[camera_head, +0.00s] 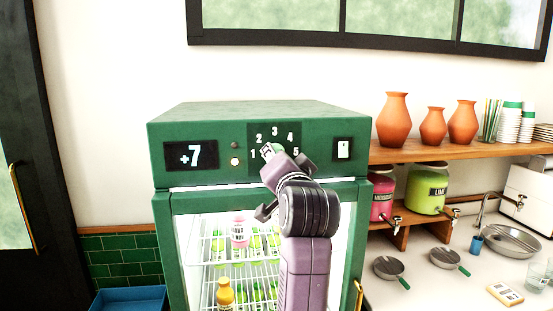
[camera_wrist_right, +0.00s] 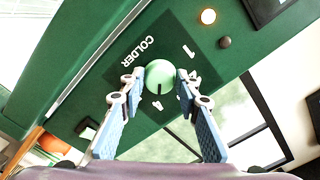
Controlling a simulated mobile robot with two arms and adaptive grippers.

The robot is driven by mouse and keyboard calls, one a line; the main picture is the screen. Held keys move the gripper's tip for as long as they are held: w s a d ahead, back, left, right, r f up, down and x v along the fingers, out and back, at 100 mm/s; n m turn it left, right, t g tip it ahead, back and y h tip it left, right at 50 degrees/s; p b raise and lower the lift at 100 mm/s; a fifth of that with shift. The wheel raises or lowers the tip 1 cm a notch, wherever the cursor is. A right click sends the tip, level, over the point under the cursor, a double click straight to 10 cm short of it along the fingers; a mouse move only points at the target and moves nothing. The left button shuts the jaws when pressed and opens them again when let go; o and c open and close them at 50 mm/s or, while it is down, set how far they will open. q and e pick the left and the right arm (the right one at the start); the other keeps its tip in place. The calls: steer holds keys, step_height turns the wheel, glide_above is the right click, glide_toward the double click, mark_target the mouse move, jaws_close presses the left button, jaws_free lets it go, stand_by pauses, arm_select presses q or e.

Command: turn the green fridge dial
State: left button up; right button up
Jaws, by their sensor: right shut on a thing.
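The green fridge (camera_head: 255,112) stands in the middle of the head view. My right gripper (camera_head: 268,150) covers most of the dial in the head view. In the right wrist view its two fingers (camera_wrist_right: 161,78) sit on either side of the dial, shut on it. A display (camera_head: 191,156) on the fridge reads +7. My left gripper is not in view.
A small lit light (camera_head: 235,161) and a white switch (camera_head: 344,150) flank the dial. Bottles stand behind the fridge's glass door. To the right, a wooden shelf (camera_head: 455,150) holds orange vases (camera_head: 394,120) and cups, above a counter with pans and a sink.

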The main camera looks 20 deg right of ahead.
steer(key=o, duration=1.2)
steer(key=shift+c, duration=0.2)
steer(key=shift+r, duration=0.15)
step_height(320, 180, up, 10)
steer(key=shift+d, duration=0.1)
